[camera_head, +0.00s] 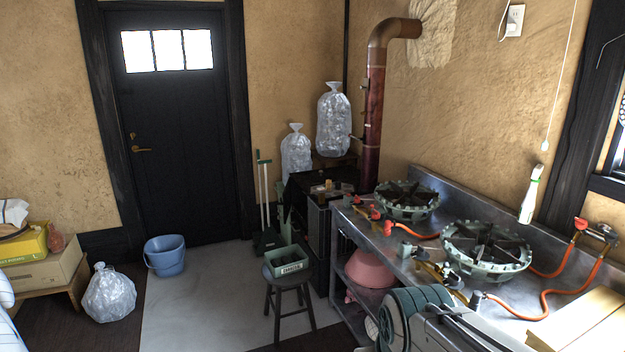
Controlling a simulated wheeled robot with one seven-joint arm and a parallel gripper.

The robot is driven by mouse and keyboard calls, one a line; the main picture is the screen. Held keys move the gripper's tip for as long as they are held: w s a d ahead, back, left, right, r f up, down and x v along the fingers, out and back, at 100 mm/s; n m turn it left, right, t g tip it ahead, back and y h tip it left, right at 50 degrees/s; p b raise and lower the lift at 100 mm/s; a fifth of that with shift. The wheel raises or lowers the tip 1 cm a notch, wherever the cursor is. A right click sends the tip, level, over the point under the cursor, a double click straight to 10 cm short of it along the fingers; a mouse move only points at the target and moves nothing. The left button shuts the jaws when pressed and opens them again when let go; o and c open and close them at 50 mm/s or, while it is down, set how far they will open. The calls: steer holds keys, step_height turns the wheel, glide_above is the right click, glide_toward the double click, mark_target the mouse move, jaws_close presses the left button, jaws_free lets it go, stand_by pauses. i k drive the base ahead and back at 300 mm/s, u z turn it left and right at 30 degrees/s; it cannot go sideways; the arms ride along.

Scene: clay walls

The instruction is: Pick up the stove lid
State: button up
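A dark stove (318,212) stands in the far corner beside the metal counter, next to the brown stove pipe (374,110). Some small brownish things (328,187) lie on its top; they are too small to identify, and I cannot make out a separate lid there. Two round green gas burners with black grates sit on the counter, a nearer one (487,250) and a farther one (408,200). Part of my arm shows at the bottom edge, in front of the counter. My gripper is not in view.
A metal counter (400,262) runs along the right wall, with orange hoses (548,300) on it. A black stool (290,290) bears a green box (287,262) in front of the stove. A blue bucket (165,257) and a clear bag (109,295) stand left. The grey floor between is clear.

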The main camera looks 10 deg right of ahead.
mark_target(320, 176)
steer(key=k, duration=0.6)
steer(key=u, duration=0.3)
steer(key=i, duration=0.95)
steer(key=u, duration=0.45)
steer(key=i, duration=4.75)
steer(key=z, duration=1.35)
steer(key=i, duration=0.9)
steer(key=z, duration=1.5)
steer(key=i, duration=0.75)
steer(key=z, duration=0.35)
